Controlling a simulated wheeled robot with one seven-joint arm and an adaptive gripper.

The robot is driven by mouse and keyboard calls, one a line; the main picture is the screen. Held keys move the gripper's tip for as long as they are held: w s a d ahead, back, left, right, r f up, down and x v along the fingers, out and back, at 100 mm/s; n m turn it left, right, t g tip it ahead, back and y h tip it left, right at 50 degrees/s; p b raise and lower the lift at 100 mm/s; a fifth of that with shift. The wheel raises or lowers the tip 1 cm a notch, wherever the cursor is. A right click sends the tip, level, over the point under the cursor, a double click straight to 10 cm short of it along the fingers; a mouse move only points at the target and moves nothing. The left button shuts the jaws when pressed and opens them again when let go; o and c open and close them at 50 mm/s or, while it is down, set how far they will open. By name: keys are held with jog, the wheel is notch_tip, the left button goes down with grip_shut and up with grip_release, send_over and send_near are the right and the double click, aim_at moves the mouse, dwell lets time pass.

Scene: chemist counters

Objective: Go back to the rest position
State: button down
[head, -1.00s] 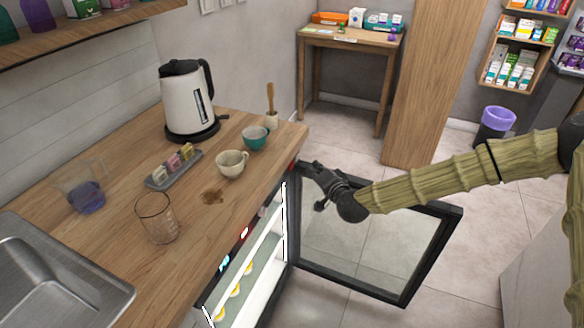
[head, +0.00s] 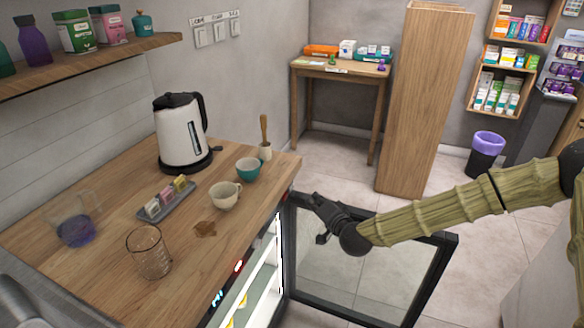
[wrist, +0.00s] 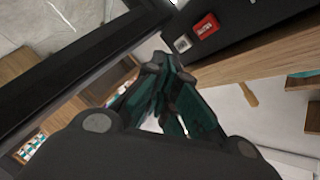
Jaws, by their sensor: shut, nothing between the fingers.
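My gripper (head: 318,203) is shut and empty. In the head view it hangs just right of the counter's front edge, over the open glass door of the small fridge, with my arm reaching in from the right. In the wrist view my gripper (wrist: 165,75) points toward the fridge's dark top strip, which carries a red label and a white label. The fridge door (head: 365,262) stands wide open with its dark frame below and behind my arm. The fridge inside (head: 255,290) is lit, with some yellow items low on a shelf.
The wooden counter (head: 110,215) bears a kettle (head: 182,137), a teal cup (head: 249,169), a cream cup (head: 225,196), a glass beaker (head: 149,255), a blue-liquid jug (head: 75,230) and a grey tray (head: 167,201). A wooden panel (head: 420,100) and a bin (head: 485,155) stand behind. Floor is free on the right.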

jog(key=s+d+f+n+g+h, duration=0.15)
jog(key=s+f+g, duration=0.25)
jog(key=s+f, duration=0.8)
jog(key=s+f+n+g, duration=0.2)
jog(key=s+f+g, duration=0.2)
jog(key=s+f, duration=0.8)
jog(key=s+d+f+n+g+h+p, duration=0.1)
jog(key=s+d+g+h, duration=0.1)
jog(key=s+d, duration=0.7)
jog(key=s+d+n+g+h, duration=0.1)
jog(key=s+d+g+h, duration=0.2)
jog(key=s+d, duration=0.7)
jog(key=s, duration=0.8)
jog(key=shift+f+g+h+p, duration=0.3)
jog(key=shift+f+h+p, duration=0.05)
jog(key=shift+f+p, duration=0.05)
